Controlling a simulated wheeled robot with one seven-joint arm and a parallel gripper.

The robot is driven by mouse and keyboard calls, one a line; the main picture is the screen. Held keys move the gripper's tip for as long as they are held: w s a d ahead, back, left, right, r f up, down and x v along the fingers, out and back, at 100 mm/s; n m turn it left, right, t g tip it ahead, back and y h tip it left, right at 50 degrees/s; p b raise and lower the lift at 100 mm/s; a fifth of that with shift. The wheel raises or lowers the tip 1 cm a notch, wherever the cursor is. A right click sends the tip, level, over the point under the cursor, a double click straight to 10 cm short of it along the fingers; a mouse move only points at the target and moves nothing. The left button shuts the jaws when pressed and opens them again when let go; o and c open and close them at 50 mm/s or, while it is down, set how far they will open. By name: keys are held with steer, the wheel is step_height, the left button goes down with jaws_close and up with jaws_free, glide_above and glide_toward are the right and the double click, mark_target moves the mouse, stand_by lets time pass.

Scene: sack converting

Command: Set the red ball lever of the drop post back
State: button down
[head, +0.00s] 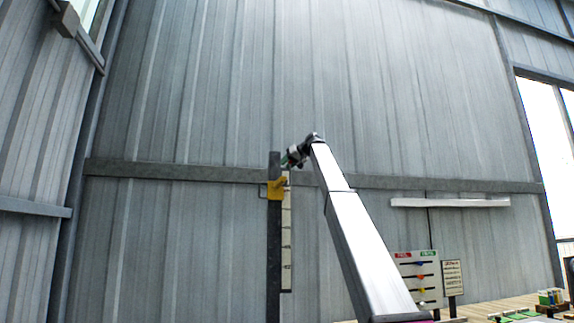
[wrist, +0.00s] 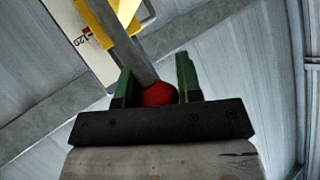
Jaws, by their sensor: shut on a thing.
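The drop post (head: 274,240) is a tall dark upright with a yellow bracket (head: 276,188) near its top. In the wrist view the red ball (wrist: 159,94) sits at the end of a grey lever rod (wrist: 134,60), which runs up to the yellow bracket (wrist: 112,22). My gripper (wrist: 158,86) has its green fingers on either side of the ball and is shut on it. In the head view my gripper (head: 288,160) is small, just right of the post top, and the ball cannot be made out there.
A pale scale strip (head: 287,240) hangs along the post. At the lower right stand a white board (head: 420,278) with coloured knobs, a small sign (head: 453,278) and a bench with green items (head: 520,314). The corrugated wall (head: 230,90) is behind the post.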

steer(key=shift+w+d+f, duration=0.1)
steer(key=shift+d+f, duration=0.05)
steer(key=shift+d, duration=0.05)
steer(key=c, duration=0.8)
jaws_free()
steer(key=shift+d, duration=0.1)
steer(key=shift+r, duration=0.2)
steer(key=v, duration=1)
steer(key=shift+s+d, duration=0.2)
